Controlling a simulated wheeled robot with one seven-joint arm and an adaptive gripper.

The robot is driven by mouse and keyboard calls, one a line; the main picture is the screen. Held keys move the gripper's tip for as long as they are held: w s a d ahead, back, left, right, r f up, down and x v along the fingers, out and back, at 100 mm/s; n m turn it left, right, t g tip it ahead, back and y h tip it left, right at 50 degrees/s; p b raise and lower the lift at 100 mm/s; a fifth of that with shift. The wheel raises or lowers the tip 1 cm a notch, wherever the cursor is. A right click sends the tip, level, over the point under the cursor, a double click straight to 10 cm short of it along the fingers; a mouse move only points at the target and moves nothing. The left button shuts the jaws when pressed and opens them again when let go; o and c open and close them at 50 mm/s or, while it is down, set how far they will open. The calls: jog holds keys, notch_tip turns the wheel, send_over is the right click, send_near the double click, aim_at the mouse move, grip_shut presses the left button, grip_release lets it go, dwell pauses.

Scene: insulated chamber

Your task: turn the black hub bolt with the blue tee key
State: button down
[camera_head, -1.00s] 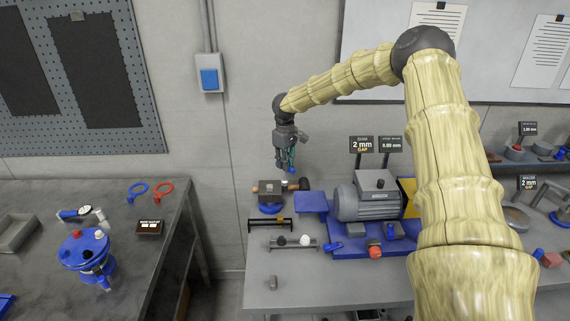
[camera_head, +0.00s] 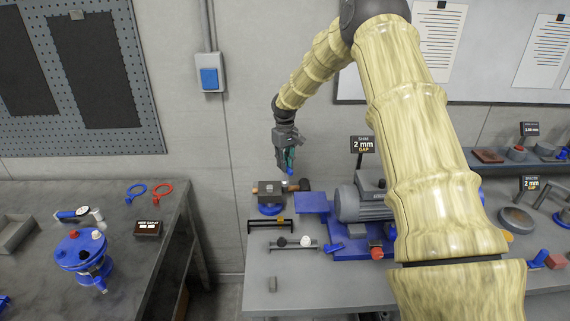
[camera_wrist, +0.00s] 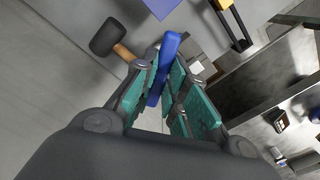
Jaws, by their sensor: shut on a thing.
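My gripper (camera_head: 288,166) hangs over the left end of the middle bench, pointing down. It is shut on a blue bar, likely the blue tee key (camera_wrist: 164,62), which sits between the teal finger pads in the wrist view. The blue end of the key (camera_head: 291,171) shows just below the fingers. The rest of the key is hidden by the fingers. On the left bench stands a round blue hub (camera_head: 66,256) with small red, white and dark caps on top. The dark cap (camera_head: 85,254) at its front may be the black hub bolt; it is too small to be sure.
Below my gripper stands a dark block (camera_head: 270,188) on a blue base, beside a black-headed mallet (camera_wrist: 108,38). A grey motor (camera_head: 360,203) is to the right. Two small racks (camera_head: 270,224) lie in front. A gap separates the two benches. Blue and red rings lie behind the hub.

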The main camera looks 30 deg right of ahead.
jog(key=c, duration=1.6)
grip_release()
jog(key=shift+c, duration=0.2)
jog(key=shift+r, duration=0.1)
jog(key=shift+r+p, duration=1)
jog(key=shift+r, duration=1.4)
